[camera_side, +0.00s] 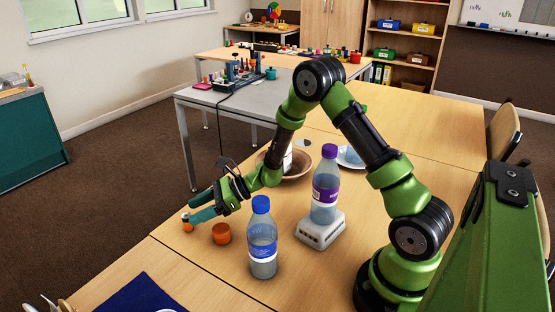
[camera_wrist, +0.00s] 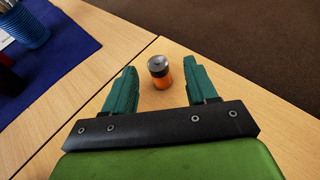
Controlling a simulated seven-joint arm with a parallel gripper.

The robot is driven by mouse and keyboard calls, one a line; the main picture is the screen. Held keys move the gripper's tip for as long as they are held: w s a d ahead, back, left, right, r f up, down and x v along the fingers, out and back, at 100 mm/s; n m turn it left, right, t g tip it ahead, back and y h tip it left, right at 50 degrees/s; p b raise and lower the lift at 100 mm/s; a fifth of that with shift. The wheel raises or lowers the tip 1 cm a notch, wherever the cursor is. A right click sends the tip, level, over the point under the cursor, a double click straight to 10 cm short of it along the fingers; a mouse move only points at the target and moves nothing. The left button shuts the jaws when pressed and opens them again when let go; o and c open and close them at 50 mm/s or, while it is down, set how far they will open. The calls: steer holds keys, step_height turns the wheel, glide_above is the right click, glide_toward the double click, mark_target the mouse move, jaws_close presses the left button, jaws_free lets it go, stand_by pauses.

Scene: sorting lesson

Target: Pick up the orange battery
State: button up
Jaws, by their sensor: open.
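The orange battery (camera_wrist: 162,80), with a dark and silver top end, stands upright on the wooden table in the wrist view. My gripper (camera_wrist: 160,73) is open, with one teal finger on each side of the battery. A gap shows between the battery and each finger, so it is not clasped. In the side view the battery (camera_side: 187,227) is small at the table's left edge, partly hidden by my gripper (camera_side: 195,209).
A blue-capped bottle (camera_side: 262,247) and a purple-capped bottle (camera_side: 325,190) on a grey-white block (camera_side: 322,230) stand nearer my base. A brown bowl (camera_side: 299,168) lies behind my forearm. A blue mat (camera_side: 140,295) lies at the front.

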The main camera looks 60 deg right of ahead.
mark_target(188, 215)
steer(key=x, duration=0.5)
steer(key=shift+w+a, duration=0.15)
steer(key=shift+a, duration=0.3)
